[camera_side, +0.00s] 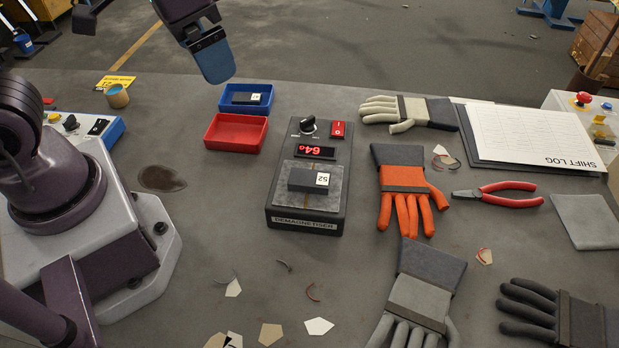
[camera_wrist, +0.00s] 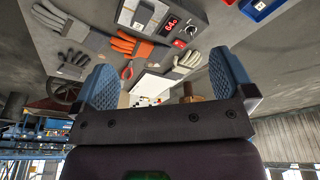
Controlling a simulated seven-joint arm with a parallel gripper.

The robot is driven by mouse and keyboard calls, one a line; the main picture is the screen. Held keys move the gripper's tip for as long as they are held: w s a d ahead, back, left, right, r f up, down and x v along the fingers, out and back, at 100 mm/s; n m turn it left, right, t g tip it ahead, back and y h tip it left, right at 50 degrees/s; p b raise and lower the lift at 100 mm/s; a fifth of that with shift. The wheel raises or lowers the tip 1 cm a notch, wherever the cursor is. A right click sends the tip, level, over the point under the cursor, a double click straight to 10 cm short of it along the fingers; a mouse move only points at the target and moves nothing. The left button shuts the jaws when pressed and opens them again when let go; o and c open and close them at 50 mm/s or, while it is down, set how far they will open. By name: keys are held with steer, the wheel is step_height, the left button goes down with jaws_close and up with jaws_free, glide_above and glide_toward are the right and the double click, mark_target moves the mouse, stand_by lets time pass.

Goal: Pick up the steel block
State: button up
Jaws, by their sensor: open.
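A dark steel block (camera_side: 302,180) with a white label reading 52 lies on the plate of the demagnetiser (camera_side: 308,222), whose red display is lit. A second dark block (camera_side: 242,98) with a white label lies in the blue tray (camera_side: 226,103). In the wrist view the demagnetiser (camera_wrist: 181,27) is at the top, with the first block (camera_wrist: 147,12) on it. My gripper (camera_side: 214,60) is high above the bench's far edge, behind the blue tray and well apart from both blocks. In the wrist view its blue fingers (camera_wrist: 167,84) are wide apart and empty.
An empty red tray (camera_side: 236,133) stands in front of the blue one. Gloves (camera_side: 405,187), red pliers (camera_side: 497,195) and a clipboard (camera_side: 530,135) lie right of the demagnetiser. Paper scraps litter the front. The bench left of the demagnetiser is mostly clear, with a dark stain.

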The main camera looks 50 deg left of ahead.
steer(key=w+d+f+n+g, duration=0.3)
steer(key=w+d+f+n, duration=0.2)
steer(key=w+d+f, duration=0.4)
steer(key=n, duration=0.5)
glide_above(310, 178)
steer(key=shift+t, duration=0.3)
steer(key=f, duration=0.9)
steer(key=shift+d+f, duration=0.1)
steer(key=shift+d, duration=0.1)
steer(key=shift+a+f, duration=0.15)
steer(key=shift+f, duration=1.25)
steer(key=shift+a+f, duration=0.1)
steer(key=shift+f, duration=1.3)
